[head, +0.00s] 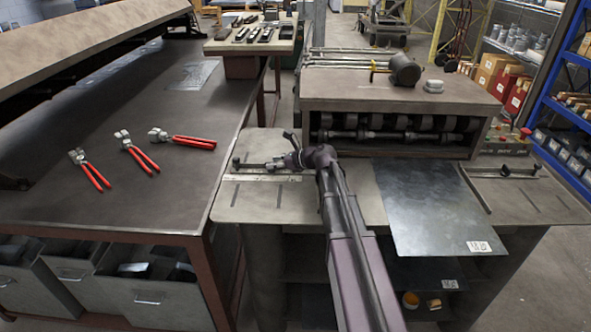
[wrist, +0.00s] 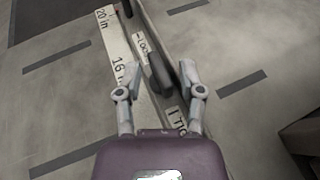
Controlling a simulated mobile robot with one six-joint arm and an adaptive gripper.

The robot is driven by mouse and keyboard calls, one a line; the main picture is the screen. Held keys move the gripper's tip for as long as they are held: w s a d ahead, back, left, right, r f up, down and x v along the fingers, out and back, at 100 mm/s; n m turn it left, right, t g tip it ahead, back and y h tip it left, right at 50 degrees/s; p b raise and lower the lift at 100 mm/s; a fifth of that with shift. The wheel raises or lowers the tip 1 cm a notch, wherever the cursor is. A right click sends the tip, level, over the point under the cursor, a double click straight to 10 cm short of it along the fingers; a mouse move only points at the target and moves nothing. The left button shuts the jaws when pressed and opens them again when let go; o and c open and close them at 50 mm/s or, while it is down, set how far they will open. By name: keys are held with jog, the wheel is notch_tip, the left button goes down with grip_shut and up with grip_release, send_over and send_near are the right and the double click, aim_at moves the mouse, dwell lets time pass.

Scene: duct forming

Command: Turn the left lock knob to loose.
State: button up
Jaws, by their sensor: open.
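The left lock knob (wrist: 156,70) is a dark, narrow handle in the wrist view, beside a white scale strip (wrist: 112,45) marked 20 in and 16. A partly covered label reading "LOO" is by its upper end, and another starting "TIG" is below it. My gripper (wrist: 158,80) is open, one finger on each side of the knob; I cannot tell whether either touches it. In the head view my gripper (head: 292,158) is over the left guide rail (head: 255,177) on the machine's front table, and my arm hides part of that area.
A second guide (head: 505,170) is on the right of the table. A sheet of metal (head: 430,205) lies between, close to my arm. The roller housing (head: 400,95) stands behind. Red-handled pliers (head: 140,155) lie on the left bench.

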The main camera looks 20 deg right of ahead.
jog(key=shift+s+a+m+t+h, duration=0.15)
jog(key=shift+m+t+h, duration=0.9)
jog(key=shift+m+h, duration=0.4)
jog(key=shift+s+a+m+t+h, duration=0.1)
jog(key=shift+a+m+t+h, duration=0.05)
jog(key=shift+m+t+h, duration=1.1)
jog(key=shift+m, duration=0.4)
jog(key=p+v, duration=0.1)
jog(key=v, duration=0.3)
jog(key=p+v, duration=0.2)
jog(key=v, duration=0.3)
jog(key=p+v, duration=0.2)
jog(key=v, duration=0.2)
jog(key=shift+s+r, duration=0.25)
jog(key=shift+r, duration=0.2)
jog(key=shift+g, duration=0.3)
